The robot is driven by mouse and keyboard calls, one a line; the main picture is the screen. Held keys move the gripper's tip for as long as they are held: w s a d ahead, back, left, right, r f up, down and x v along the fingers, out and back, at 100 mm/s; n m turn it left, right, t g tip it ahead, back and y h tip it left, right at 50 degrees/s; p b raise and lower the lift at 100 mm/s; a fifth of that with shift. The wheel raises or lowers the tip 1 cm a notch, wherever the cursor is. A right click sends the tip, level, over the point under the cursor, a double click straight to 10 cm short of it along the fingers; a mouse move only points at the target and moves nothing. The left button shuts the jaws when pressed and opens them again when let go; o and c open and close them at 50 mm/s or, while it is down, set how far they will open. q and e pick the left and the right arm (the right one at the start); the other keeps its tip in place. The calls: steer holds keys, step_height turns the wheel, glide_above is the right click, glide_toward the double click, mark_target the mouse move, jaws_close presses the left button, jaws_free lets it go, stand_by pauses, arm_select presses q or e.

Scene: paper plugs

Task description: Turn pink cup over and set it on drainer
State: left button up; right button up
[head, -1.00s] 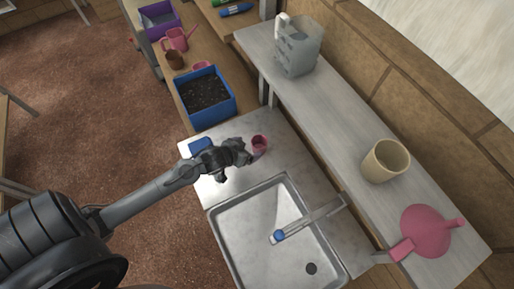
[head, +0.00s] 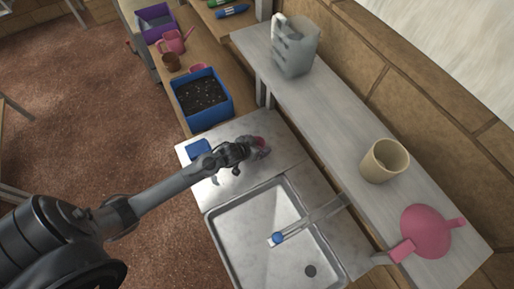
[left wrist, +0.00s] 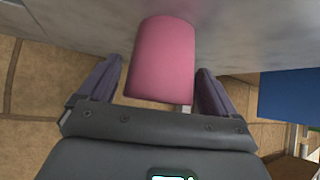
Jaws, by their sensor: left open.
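The pink cup (head: 262,144) stands on the metal counter beside the sink, partly hidden by my left gripper (head: 250,149) in the head view. In the left wrist view the pink cup (left wrist: 163,58) sits between the two open fingers of my left gripper (left wrist: 158,85). A gap shows at the left finger; I cannot tell whether the right finger touches. The drainer cannot be made out for certain. My right gripper is not in view.
The sink (head: 213,225) with its tap (head: 290,232) lies in front of the cup. A blue box of soil (head: 204,118) stands behind.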

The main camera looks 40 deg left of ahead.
arm_select(q)
steer(key=shift+c, duration=0.4)
steer(key=c, duration=1.1)
steer(key=shift+o, duration=0.2)
steer(key=shift+r, duration=0.1)
